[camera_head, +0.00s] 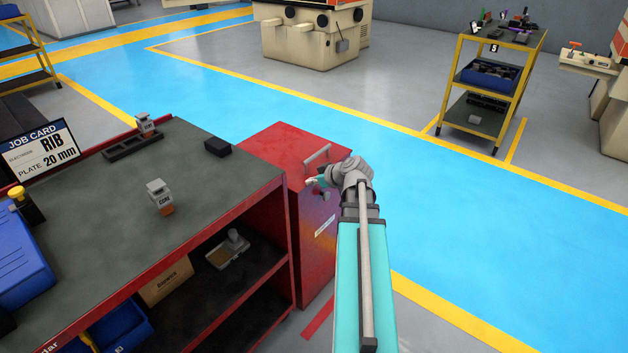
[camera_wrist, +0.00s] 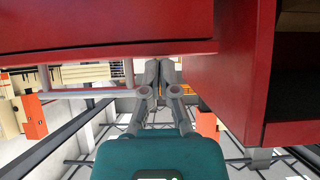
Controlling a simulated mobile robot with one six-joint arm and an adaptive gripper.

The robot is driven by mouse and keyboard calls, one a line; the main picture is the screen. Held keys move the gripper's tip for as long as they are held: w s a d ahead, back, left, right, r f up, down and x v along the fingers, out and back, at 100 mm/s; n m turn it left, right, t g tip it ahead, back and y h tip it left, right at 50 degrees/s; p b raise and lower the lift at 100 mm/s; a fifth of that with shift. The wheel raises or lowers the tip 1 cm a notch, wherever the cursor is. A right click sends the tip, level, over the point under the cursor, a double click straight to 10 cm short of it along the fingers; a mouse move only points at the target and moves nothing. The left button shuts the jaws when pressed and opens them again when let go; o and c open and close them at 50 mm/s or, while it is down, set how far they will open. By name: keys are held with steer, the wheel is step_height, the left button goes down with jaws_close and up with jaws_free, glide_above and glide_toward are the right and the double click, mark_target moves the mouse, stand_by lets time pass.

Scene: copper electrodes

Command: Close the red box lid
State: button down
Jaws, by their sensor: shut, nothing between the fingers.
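The red box (camera_head: 280,147) stands against the right end of the workbench. Its red top looks flat in the head view, with a grey bar handle (camera_head: 317,157) near the front right edge. I cannot tell for certain whether the lid is fully down. My gripper (camera_head: 316,186) is at the box's front face, just below the handle, partly hidden by my wrist. In the wrist view my gripper (camera_wrist: 158,72) is shut and empty, its fingertips close to a red panel (camera_wrist: 100,28) that fills the top. Contact with it is unclear.
A yellow cart (camera_head: 497,85) stands far right. The blue floor (camera_head: 480,220) to the right is clear.

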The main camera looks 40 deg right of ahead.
steer(key=shift+r, duration=0.2)
steer(key=s+d, duration=0.1)
steer(key=s, duration=0.8)
steer(key=shift+d, duration=0.4)
steer(key=shift+s, duration=0.15)
stand_by(0.8)
